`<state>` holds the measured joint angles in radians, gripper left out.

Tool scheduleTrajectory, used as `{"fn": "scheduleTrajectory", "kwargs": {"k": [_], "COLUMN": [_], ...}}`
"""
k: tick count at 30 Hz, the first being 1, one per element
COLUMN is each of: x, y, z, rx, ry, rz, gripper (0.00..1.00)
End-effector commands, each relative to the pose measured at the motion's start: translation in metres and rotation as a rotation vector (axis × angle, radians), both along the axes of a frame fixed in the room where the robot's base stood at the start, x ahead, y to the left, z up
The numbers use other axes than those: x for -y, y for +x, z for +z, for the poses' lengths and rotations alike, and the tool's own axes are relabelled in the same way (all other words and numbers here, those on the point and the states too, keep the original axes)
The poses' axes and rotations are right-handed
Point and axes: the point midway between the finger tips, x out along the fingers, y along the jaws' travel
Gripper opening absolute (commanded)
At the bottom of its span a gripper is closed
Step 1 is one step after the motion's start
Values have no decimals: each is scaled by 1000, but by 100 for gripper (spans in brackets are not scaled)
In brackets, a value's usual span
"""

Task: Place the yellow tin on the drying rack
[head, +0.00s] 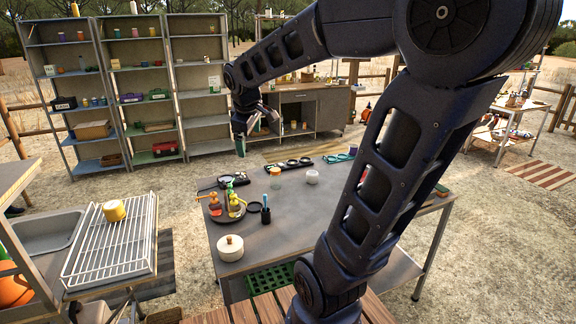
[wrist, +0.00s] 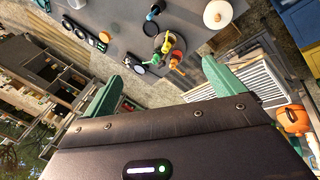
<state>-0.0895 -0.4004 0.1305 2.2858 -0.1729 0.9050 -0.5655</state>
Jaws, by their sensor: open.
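A yellow tin (head: 114,210) rests on the white wire drying rack (head: 128,245) at the left of the head view, near the rack's far left corner by the sink. It looks roughly upright. My gripper (head: 241,148) is beyond the dark table, well to the right of the tin and apart from it. In the wrist view my gripper (wrist: 162,82) shows its two green fingers spread wide with nothing between them. Part of the rack (wrist: 258,88) shows there behind the right finger; I cannot make out the tin in that view.
The dark table (head: 300,235) holds a tray of bottles (head: 228,210), a white lidded pot (head: 230,247), a dark cup (head: 265,214) and small jars. A sink (head: 45,232) adjoins the rack. Shelves (head: 125,85) stand at the back. The table's front middle is clear.

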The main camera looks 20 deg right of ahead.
Motion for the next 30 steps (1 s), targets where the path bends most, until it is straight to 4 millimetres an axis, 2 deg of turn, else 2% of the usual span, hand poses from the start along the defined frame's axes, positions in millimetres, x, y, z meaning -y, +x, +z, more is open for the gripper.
{"fn": "scheduleTrajectory", "kwargs": {"k": [3, 9, 15, 20, 30], "x": [22, 49, 61, 64, 64], "y": [-37, -95, -134, -146, -146], "z": [-3, -17, -33, -38, -39], "rx": [21, 48, 59, 61, 60], "ry": [92, 258, 386, 427, 432], "rz": [-186, -490, -705, -776, -782], "gripper": [94, 94, 94, 94, 94]}}
